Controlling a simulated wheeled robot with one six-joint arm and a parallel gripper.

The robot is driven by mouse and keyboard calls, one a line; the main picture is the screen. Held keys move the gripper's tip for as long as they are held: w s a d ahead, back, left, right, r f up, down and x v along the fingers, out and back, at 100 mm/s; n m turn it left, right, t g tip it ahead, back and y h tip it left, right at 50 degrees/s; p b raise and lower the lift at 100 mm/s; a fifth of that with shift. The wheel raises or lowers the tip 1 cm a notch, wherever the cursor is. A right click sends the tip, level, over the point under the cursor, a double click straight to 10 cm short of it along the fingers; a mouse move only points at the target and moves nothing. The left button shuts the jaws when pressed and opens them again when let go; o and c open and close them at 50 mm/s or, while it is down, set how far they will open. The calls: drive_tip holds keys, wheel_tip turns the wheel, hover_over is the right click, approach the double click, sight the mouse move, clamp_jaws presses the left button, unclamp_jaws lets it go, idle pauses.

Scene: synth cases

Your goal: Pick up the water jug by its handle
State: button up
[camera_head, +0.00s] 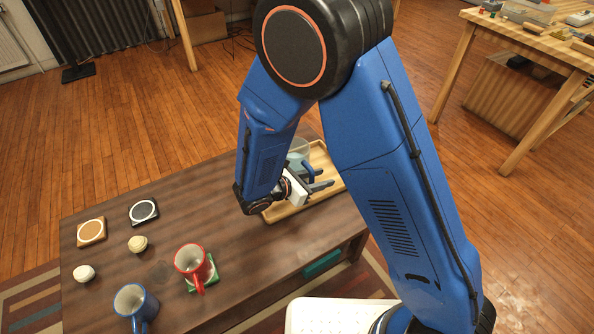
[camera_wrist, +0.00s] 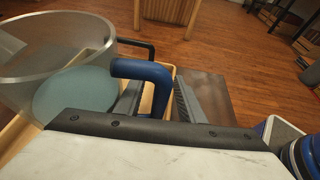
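The clear water jug (camera_head: 298,148) stands on a wooden tray (camera_head: 326,158) at the far right end of the dark table. In the wrist view the jug (camera_wrist: 78,90) is at the left, with a pale blue base and a blue handle (camera_wrist: 148,72) facing my gripper. My gripper (camera_head: 318,178) is low at the handle. In the wrist view its fingers (camera_wrist: 160,102) stand apart on either side of the handle's outer part, with a gap visible. Contact between fingers and handle cannot be told. My arm partly hides the jug and tray in the head view.
On the table (camera_head: 150,205) are a red mug (camera_head: 190,260) on a green coaster, a blue mug (camera_head: 134,302), two coasters (camera_head: 92,232) (camera_head: 144,211) and two small round objects (camera_head: 138,243) (camera_head: 84,273). A cluttered workbench (camera_head: 530,45) stands at the back right.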

clamp_jaws()
idle(1.4)
